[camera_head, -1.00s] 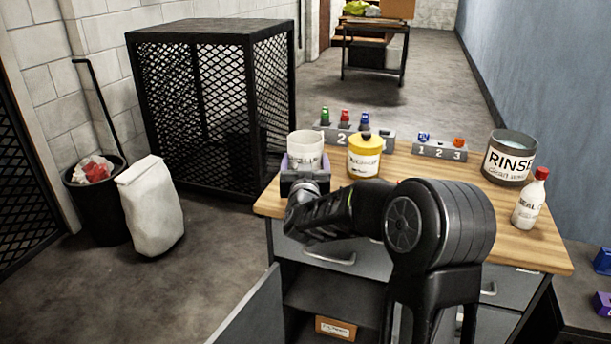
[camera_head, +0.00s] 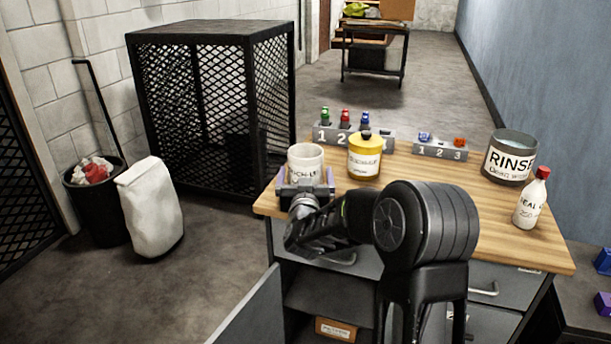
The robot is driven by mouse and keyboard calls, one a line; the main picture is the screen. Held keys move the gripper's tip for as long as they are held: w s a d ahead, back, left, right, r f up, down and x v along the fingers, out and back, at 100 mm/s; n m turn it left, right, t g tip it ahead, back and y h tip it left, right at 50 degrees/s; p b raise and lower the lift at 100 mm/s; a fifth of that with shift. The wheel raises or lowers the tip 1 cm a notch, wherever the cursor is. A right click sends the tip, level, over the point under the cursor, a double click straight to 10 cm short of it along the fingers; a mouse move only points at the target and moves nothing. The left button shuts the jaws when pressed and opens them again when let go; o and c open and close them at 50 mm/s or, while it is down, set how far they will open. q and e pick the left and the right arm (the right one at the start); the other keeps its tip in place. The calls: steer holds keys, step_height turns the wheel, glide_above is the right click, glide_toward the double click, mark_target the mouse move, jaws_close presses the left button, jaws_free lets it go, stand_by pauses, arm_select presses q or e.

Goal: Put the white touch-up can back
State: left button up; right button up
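The white touch-up can (camera_head: 306,160) is upright at the left end of the wooden tabletop (camera_head: 420,213), left of the yellow-labelled can (camera_head: 364,156). Part of its lettering shows above my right gripper (camera_head: 306,183). That gripper's purple fingers stand apart on either side of the can's lower part and look open, with gaps beside the can. The gripper hides the can's base, so its contact with the tabletop cannot be seen. My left gripper is out of view.
A numbered rack (camera_head: 347,137) and a smaller numbered rack (camera_head: 439,151) stand at the back. A rinse tub (camera_head: 510,160) and a red-capped bottle (camera_head: 531,200) stand at the right. Below, a cabinet door (camera_head: 248,312) hangs open. The middle tabletop is clear.

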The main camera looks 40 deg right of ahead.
steer(key=shift+r, duration=0.2)
steer(key=v, duration=1.1)
steer(key=shift+s+a, duration=0.35)
steer(key=shift+s, duration=0.05)
